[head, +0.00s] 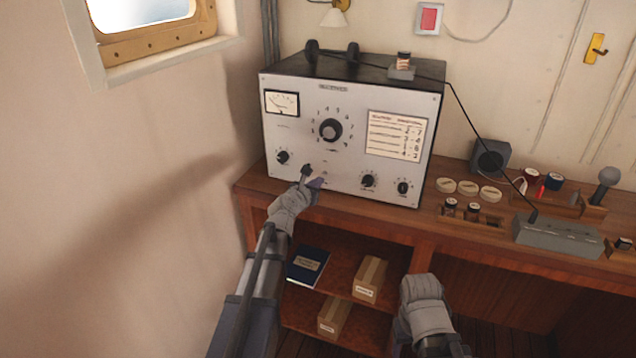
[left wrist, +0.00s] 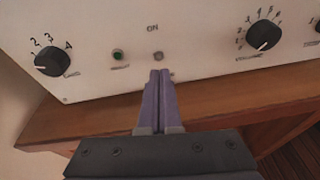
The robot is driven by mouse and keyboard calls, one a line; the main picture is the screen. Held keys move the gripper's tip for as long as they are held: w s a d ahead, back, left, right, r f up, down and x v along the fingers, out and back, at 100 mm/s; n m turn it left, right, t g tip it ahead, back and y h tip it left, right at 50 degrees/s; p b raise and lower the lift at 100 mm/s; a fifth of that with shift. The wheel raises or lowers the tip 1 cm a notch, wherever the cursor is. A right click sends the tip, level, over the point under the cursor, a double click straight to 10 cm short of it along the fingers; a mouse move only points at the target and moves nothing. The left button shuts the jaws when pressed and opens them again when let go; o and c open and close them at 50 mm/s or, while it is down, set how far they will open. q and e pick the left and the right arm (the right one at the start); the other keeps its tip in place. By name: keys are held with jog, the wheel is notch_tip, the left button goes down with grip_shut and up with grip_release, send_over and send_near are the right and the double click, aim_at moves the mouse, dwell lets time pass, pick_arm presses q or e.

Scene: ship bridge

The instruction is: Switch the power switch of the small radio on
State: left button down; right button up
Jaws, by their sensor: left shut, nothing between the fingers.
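A radio with a pale front panel (head: 345,110) stands on the wooden desk against the wall. In the left wrist view its lower panel (left wrist: 200,40) shows a small metal switch (left wrist: 158,57) under the word ON. Which way its lever points is too small to tell. My left gripper (head: 318,183) is at the lower front of the radio. In the wrist view its purple fingers (left wrist: 159,74) are shut and empty, just below the switch; contact cannot be told. My right gripper (head: 420,285) is low in front of the desk, its fingers not clearly visible.
A green lamp (left wrist: 118,56) sits left of the switch, with a dial (left wrist: 52,62) further left and another dial (left wrist: 264,35) right. A grey box (head: 555,237) and small items stand on the desk's right. Cartons (head: 369,278) lie on the shelf below.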

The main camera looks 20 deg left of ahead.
pick_arm(q)
jog(key=s+r+p, duration=0.7)
jog(key=s, duration=0.2)
jog(key=shift+a, duration=0.45)
jog(key=shift+s, duration=0.1)
jog(key=s+d+f+m+g+h, duration=0.2)
jog(key=s+d+f+m+g, duration=0.3)
jog(key=d+m, duration=0.5)
jog(key=s+d+f+m+g+h, duration=0.25)
jog(key=s+d+f+m, duration=0.3)
jog(key=d+m, duration=0.5)
jog(key=s+d+f+m+g+y, duration=0.1)
jog(key=s+f+m+g+y, duration=0.2)
jog(key=s+m, duration=0.5)
jog(key=s+d+f+m+g+y, duration=0.1)
jog(key=s+f+m+g+y, duration=0.2)
jog(key=s+m, duration=0.5)
jog(key=shift+d+m+g+y, duration=0.25)
jog(key=shift+m+g+y, duration=0.2)
jog(key=shift+m+g, duration=0.45)
